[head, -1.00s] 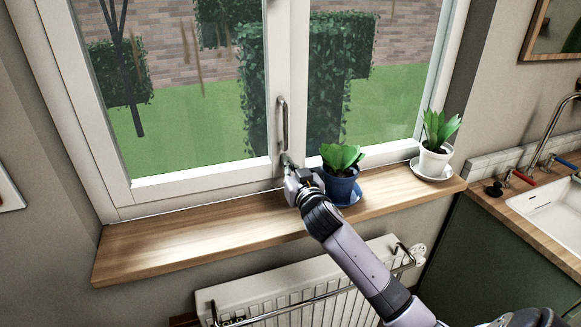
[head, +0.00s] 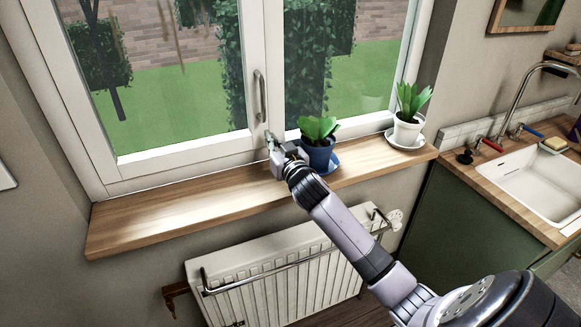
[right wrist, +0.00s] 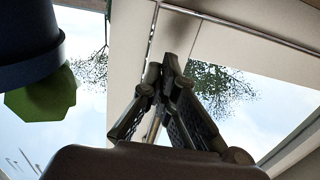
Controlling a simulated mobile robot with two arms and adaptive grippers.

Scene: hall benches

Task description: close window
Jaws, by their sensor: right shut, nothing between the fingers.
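The white-framed window (head: 248,60) has two glazed sashes that appear to sit in line with the frame; I cannot tell whether a small gap is left. A metal handle (head: 260,95) stands upright on the middle stile. My right gripper (head: 270,138) is just below the handle's lower end, close to the stile, shut and empty. In the right wrist view its fingers (right wrist: 170,65) come together in front of the white window frame (right wrist: 220,50). Whether the fingertips touch the frame is unclear. My left gripper is out of view.
A blue pot with a green plant (head: 318,150) stands on the wooden sill (head: 180,212), right beside my right gripper. A white potted plant (head: 407,128) is farther right. A radiator (head: 280,280) is below; a sink (head: 535,180) is at right. The sill's left part is clear.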

